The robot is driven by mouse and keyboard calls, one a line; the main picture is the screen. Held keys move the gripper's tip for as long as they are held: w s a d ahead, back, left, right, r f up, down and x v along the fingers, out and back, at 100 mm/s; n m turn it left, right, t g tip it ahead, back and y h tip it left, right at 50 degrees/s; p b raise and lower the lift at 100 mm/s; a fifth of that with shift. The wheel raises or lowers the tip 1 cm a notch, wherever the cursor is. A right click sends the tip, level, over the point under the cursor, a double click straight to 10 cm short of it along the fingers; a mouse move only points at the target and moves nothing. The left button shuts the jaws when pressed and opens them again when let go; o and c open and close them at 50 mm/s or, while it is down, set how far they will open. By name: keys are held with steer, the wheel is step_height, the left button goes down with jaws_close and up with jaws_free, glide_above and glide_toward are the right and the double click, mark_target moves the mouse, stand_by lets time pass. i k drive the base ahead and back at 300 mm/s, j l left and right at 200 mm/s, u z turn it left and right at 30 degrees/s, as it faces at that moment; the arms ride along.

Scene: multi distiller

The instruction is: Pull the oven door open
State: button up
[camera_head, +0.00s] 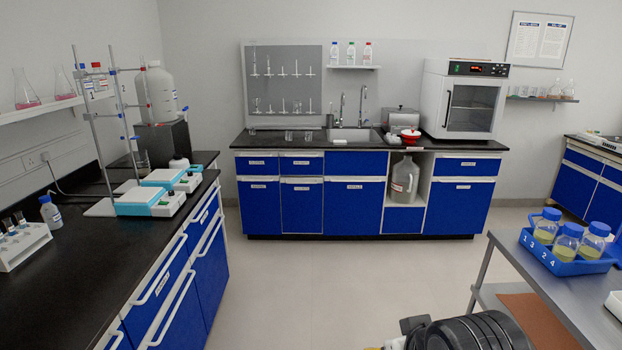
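The oven (428,98) is a white box with a dark control panel and a small red display on top. It stands on the right end of the black counter at the back wall. Its door (470,108) is shut and has a dark glass window. A dark upright handle (448,108) runs along the door's left side. My gripper's fingers do not show in this view. A dark ribbed part at the bottom edge seems to be mine, far from the oven.
A red-and-white bowl (411,135) sits on the counter left of the oven. A steel table (518,253) with a blue bottle tray (565,258) stands at the right front. A long black bench (80,255) fills the left. The floor (345,275) between is clear.

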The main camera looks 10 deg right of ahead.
mark_target(469, 108)
steer(key=i+j+z, duration=0.1)
steer(key=i+z, duration=0.2)
steer(key=i, duration=1.9)
